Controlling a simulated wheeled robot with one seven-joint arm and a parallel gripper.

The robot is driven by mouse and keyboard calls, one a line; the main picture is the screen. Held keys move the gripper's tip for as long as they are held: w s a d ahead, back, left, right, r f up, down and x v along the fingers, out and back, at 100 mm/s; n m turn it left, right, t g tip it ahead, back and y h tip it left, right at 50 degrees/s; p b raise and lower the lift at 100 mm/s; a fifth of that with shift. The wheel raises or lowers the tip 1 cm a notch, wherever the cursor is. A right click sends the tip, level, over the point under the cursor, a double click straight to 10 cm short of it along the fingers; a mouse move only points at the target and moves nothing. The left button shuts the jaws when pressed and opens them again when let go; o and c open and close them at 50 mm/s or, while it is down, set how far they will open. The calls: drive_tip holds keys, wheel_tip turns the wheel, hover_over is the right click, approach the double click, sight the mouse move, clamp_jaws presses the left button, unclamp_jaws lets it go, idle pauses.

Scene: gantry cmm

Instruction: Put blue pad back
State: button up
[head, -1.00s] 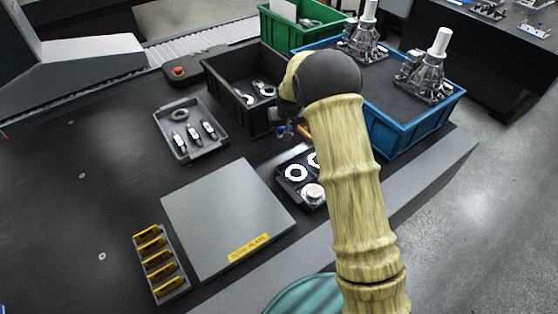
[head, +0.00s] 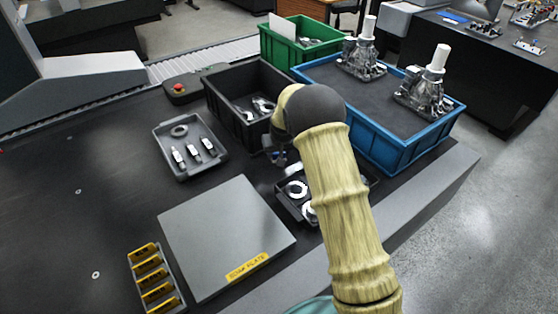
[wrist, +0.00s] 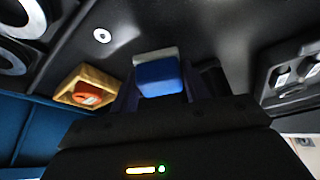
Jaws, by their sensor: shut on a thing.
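The blue pad (wrist: 159,79) is a small blue block with a pale grey layer along its far edge. It sits between the two dark fingers of my gripper (wrist: 160,92) in the wrist view, and the gripper is shut on it. In the head view my gripper (head: 277,154) is partly hidden by my arm, over the black table between the grey tray and the dark ring tray. Only a small patch of blue shows there. I cannot tell how high the pad is above the table.
A wooden holder (wrist: 69,99) with an orange part stands left of my gripper, near the blue crate (wrist: 36,130). A dark tray with white rings (head: 283,201), a grey parts tray (head: 166,157), a black bin (head: 219,107) and a grey plate (head: 220,230) surround it.

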drive_tip(key=shift+f, duration=1.85)
drive_tip(key=shift+f, duration=0.1)
drive_tip(key=o, duration=0.9)
drive_tip(key=shift+o, duration=0.2)
drive_tip(key=a+v, duration=0.1)
drive_tip(key=v, duration=1.1)
drive_tip(key=shift+d, duration=0.45)
